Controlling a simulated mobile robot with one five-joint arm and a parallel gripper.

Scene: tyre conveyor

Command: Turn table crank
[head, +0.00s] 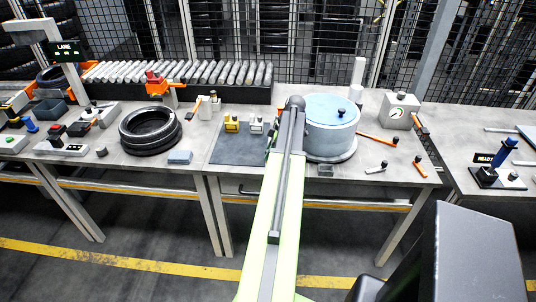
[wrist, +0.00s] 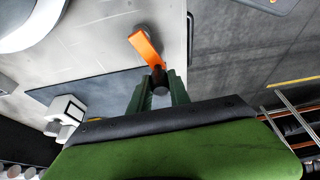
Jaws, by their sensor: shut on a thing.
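The table crank shows in the wrist view as an orange arm (wrist: 145,46) on a grey round hub (wrist: 143,31), with a dark knob (wrist: 159,78) at its near end. My gripper (wrist: 158,88) has its green fingers on both sides of the knob and is shut on it. The orange arm points up and slightly left from the fingers to the hub. In the head view, my arm covers the crank and most of the gripper, just left of the blue-lidded drum (head: 332,111) on the table (head: 375,157).
Left of my arm lie a dark mat (head: 230,154) and yellow-and-white blocks (head: 232,124). A tyre (head: 150,132) lies farther left. Orange-handled levers (head: 376,138) and a gauge box (head: 399,111) stand right of the drum. A roller conveyor (head: 180,74) runs behind.

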